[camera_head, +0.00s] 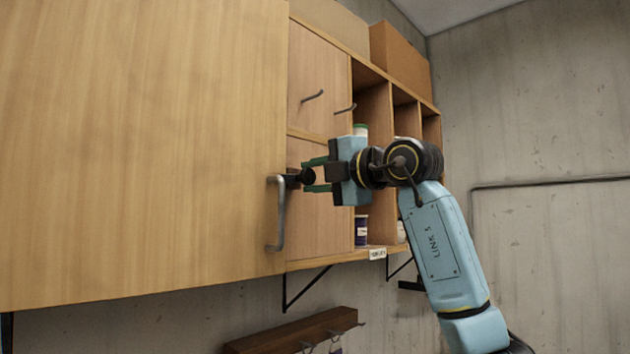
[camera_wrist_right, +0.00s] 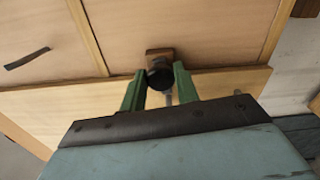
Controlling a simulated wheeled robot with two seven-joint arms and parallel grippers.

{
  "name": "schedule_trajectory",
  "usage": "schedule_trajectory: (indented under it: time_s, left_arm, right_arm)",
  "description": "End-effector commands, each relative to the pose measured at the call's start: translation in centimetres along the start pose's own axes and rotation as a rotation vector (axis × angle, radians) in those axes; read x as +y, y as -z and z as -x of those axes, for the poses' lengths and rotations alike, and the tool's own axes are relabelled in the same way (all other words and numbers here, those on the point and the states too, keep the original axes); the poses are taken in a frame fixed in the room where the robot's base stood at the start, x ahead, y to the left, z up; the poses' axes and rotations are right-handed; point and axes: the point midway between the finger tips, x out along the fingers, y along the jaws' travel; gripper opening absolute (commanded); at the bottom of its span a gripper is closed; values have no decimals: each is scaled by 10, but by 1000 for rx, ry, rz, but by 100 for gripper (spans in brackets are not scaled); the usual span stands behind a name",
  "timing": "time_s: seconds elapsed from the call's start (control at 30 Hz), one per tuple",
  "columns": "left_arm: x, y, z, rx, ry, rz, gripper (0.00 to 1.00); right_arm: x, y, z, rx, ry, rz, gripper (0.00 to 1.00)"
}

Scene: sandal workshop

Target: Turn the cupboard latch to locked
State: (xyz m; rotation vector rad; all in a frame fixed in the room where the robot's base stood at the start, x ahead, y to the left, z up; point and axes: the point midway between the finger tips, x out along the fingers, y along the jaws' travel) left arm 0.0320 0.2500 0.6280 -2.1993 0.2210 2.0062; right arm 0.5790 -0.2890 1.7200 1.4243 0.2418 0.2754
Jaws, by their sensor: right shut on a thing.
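The wooden cupboard door (camera_head: 150,140) fills the left of the head view, with a grey bar handle (camera_head: 278,225) near its right edge. The dark latch knob (camera_head: 305,176) sits by the top of this handle. It also shows in the wrist view as a round black latch knob (camera_wrist_right: 160,74) on a small brown block (camera_wrist_right: 159,54). My right gripper (camera_head: 316,175) has its green fingers on either side of the knob, shut on it. The fingers (camera_wrist_right: 157,92) hide part of the knob's sides. My left gripper is not in view.
Right of the door are smaller doors with hooked handles (camera_head: 313,97) and open shelves with a jar (camera_head: 361,230). A dark wooden hook rail (camera_head: 290,335) hangs below. Bare concrete wall (camera_head: 540,120) lies to the right.

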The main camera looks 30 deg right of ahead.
Motion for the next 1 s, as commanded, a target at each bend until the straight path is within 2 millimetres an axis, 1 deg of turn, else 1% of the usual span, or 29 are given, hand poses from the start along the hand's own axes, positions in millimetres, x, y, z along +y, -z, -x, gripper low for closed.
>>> schedule_trajectory:
  time_s: [0.13, 0.33, 0.87, 0.9, 1.0]
  left_arm:
    - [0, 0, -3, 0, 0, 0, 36]
    - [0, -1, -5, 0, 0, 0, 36]
    - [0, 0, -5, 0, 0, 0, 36]
    - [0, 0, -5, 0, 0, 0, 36]
    - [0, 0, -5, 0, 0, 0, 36]
  right_arm:
    - [0, -1, 1, -2, -3, -73, 8]
    - [0, -1, 1, -2, -3, -129, 8]
    - [0, -1, 0, -2, -2, -149, 8]
    - [0, -1, 0, -2, -2, -149, 36]
    - [0, -1, 0, -2, -2, -148, 49]
